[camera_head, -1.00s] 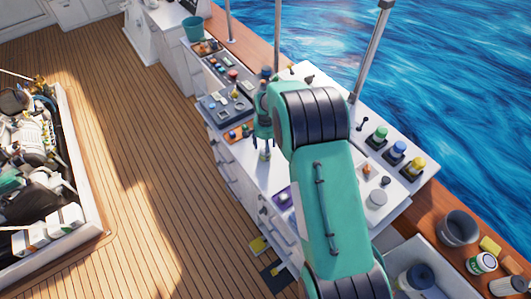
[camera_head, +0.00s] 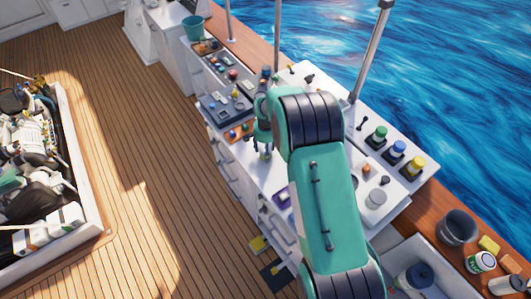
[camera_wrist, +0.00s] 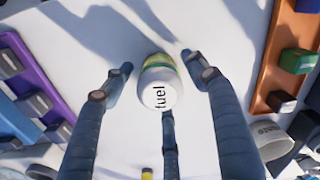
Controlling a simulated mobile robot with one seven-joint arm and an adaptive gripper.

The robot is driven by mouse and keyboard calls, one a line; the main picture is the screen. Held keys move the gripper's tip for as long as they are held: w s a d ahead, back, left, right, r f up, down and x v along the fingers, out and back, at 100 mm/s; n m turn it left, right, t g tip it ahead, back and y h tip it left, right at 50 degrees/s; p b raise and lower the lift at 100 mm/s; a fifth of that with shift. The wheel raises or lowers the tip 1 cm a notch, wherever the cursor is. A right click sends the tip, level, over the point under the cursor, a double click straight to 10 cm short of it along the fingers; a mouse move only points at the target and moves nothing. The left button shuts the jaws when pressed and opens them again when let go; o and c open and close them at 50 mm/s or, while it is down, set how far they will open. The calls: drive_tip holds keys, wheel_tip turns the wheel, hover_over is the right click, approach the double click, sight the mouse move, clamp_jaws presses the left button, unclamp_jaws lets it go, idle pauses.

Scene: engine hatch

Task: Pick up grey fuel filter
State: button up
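The grey fuel filter (camera_wrist: 160,88) is a pale grey-white cylinder with a yellow-green band and the word "fuel" on its end. It stands on the white counter top, and it also shows small under my gripper in the head view (camera_head: 266,155). My gripper (camera_wrist: 160,82) is open, with its dark blue fingers spread around the filter: one to the left, one to the right and one at the near side. Gaps show between the left and right fingertips and the filter. The near finger's contact with it I cannot tell.
A purple tray (camera_wrist: 37,88) lies to the left and an orange tray (camera_wrist: 281,55) to the right in the wrist view. Another pale cylinder (camera_wrist: 272,140) stands at the lower right. In the head view, several coloured-capped items stand on the counter, and the wooden deck (camera_head: 150,190) is open.

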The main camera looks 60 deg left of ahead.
drive_tip(key=c, duration=1.1)
drive_tip(key=shift+o, duration=0.2)
drive_tip(key=shift+r, duration=0.2)
drive_tip(key=shift+r+b, duration=0.35)
drive_tip(key=shift+r, duration=1.3)
drive_tip(key=s+d, duration=0.2)
drive_tip(key=d, duration=0.2)
drive_tip(key=s+d+r+b, duration=0.1)
drive_tip(key=s+d, duration=0.1)
drive_tip(key=d, duration=0.3)
drive_tip(key=s+d+b, duration=0.1)
drive_tip(key=s+d, duration=0.2)
drive_tip(key=d, duration=0.2)
drive_tip(key=shift+d+r, duration=0.15)
drive_tip(key=shift+r, duration=0.05)
